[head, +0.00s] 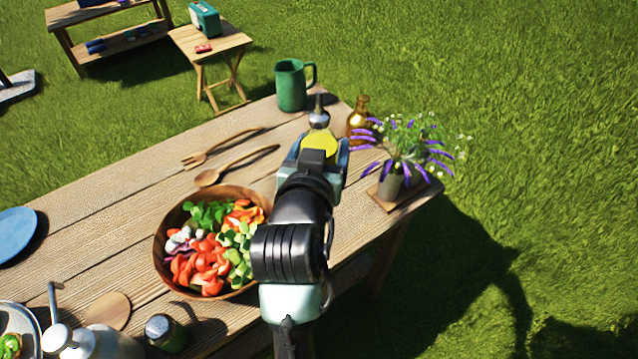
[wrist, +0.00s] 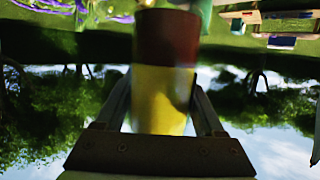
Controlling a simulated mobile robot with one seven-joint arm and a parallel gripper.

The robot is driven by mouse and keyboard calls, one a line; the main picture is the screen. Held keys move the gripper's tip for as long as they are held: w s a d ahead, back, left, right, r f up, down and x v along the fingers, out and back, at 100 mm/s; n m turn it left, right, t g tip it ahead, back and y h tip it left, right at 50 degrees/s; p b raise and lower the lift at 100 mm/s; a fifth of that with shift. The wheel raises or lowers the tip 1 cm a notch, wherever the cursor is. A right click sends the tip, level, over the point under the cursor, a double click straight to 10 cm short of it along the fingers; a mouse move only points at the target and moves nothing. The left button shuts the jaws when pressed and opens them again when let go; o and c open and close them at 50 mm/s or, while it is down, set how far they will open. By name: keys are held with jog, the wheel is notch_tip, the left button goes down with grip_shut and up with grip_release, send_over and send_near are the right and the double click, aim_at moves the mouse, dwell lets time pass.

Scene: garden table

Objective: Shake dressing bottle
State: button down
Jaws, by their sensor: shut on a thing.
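My gripper (head: 321,160) is over the far right part of the table, shut on the dressing bottle. In the head view the bottle (head: 320,142) shows a yellow part between the fingers; a silver spouted top (head: 319,116) shows just beyond it. In the wrist view, my gripper (wrist: 163,112) has a finger on each side of the bottle (wrist: 163,85), which is blurred, yellow nearest the palm and red-brown farther out. My wrist and fingers hide part of the bottle in the head view. I cannot tell how high it is above the table.
A salad bowl (head: 163,262) stands left of my arm, with wooden servers (head: 235,164) behind it. A green mug (head: 291,86), an amber bottle (head: 358,121) and a potted flower (head: 391,186) are near my gripper. Grass lies right of the table (head: 110,200).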

notch_tip(320, 180, up, 2)
jog(key=shift+r, duration=0.1)
jog(key=f, duration=0.7)
jog(key=shift+s, duration=0.2)
jog(key=shift+w+r, duration=0.2)
notch_tip(320, 180, up, 7)
jog(key=shift+f, duration=0.1)
notch_tip(320, 180, down, 8)
jog(key=shift+s+r, duration=0.15)
jog(key=shift+r, duration=0.2)
